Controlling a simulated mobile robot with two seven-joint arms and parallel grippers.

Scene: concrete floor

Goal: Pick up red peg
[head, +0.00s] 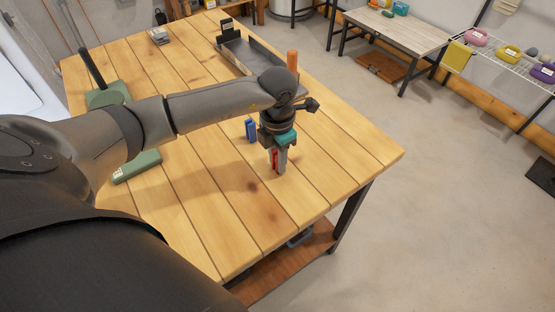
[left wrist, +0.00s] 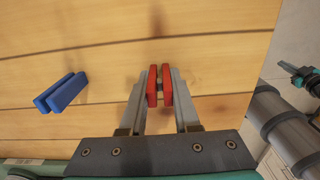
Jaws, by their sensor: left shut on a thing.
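My left gripper (head: 279,162) points down over the near right part of the wooden table (head: 210,200). It is shut on the red peg (head: 274,160), which shows as a red strip between the fingers in the head view. In the left wrist view the red peg (left wrist: 153,88) shows as two red slabs side by side between the tips of my left gripper (left wrist: 160,86). Whether it touches the tabletop I cannot tell.
A blue peg (head: 251,130) stands on the table near my left gripper; it also shows in the left wrist view (left wrist: 62,92). Behind are a grey tray (head: 250,58) and an orange cylinder (head: 292,60). A green block (head: 137,166) lies left. The table's front is clear.

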